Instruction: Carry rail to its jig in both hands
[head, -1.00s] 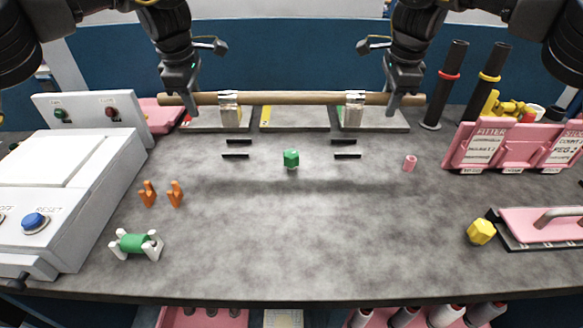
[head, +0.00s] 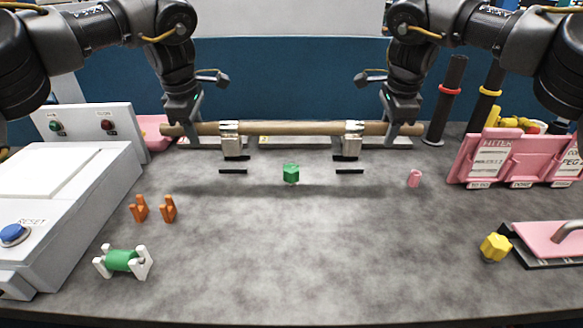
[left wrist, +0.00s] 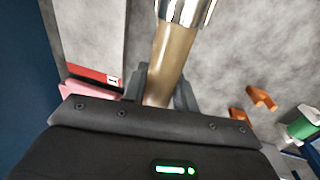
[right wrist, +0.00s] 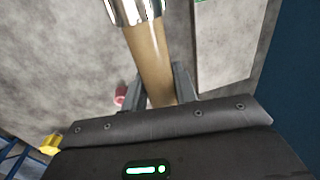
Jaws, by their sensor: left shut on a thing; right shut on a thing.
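The rail (head: 290,128) is a long tan wooden rod with two shiny metal blocks on it. It is held level above the back of the table, and its shadow falls on the grey top. My left gripper (head: 183,128) is shut on the rail's left end; the rod also shows between its fingers in the left wrist view (left wrist: 168,65). My right gripper (head: 399,127) is shut on the right end, as the right wrist view shows with the rod (right wrist: 151,60). Black slotted bars (head: 233,171) (head: 349,171) lie in two pairs below the metal blocks. I cannot tell for sure which fixture is the jig.
A green block (head: 291,173) sits between the black bars. A pink cylinder (head: 414,178), orange clips (head: 139,208), a green-and-white spool (head: 121,260) and a yellow piece (head: 495,247) stand around the table. A white control box (head: 65,210) fills the left. The middle front is clear.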

